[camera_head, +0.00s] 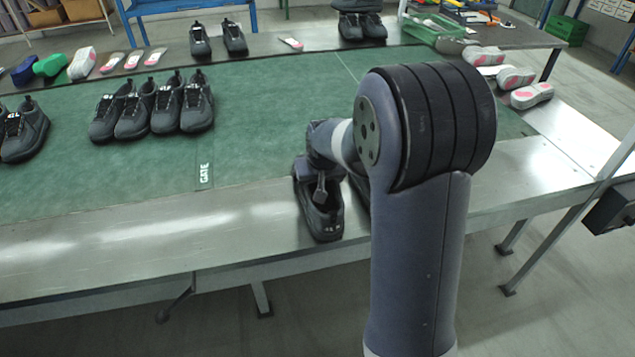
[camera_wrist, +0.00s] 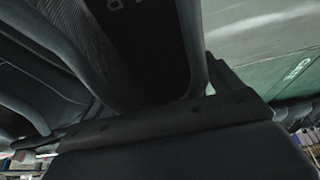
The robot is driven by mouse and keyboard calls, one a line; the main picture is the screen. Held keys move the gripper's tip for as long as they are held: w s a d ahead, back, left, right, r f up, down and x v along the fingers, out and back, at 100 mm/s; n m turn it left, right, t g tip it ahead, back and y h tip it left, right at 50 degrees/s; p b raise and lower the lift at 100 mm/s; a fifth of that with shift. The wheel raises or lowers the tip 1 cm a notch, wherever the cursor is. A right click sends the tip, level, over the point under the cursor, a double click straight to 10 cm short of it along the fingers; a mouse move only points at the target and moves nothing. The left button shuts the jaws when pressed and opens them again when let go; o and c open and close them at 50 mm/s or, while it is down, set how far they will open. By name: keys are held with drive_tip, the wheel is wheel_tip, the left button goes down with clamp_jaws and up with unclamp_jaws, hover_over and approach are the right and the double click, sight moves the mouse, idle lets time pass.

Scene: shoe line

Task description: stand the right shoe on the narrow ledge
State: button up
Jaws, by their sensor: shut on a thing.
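A dark grey shoe (camera_head: 323,221) is at the bare metal strip, which looks like the narrow ledge (camera_head: 150,236), in front of the green mat. In the wrist view the held shoe (camera_wrist: 140,45) fills the upper middle, with another dark shoe (camera_wrist: 40,70) at left. Whether the held shoe's sole touches the metal is hard to tell.
A GATE label (camera_head: 204,174) lies by the mat's front edge. Pink-and-white soles (camera_head: 531,95) lie at right. The strip left of the shoe is clear.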

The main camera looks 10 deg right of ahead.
drive_tip(key=o, duration=1.1)
drive_tip(key=p+v, duration=0.1)
drive_tip(key=v, duration=1.1)
drive_tip(key=b+x, duration=0.1)
drive_tip(key=x, duration=1.1)
drive_tip(key=shift+f, duration=0.3)
wheel_tip(320, 180, up, 3)
drive_tip(key=shift+r, duration=0.75)
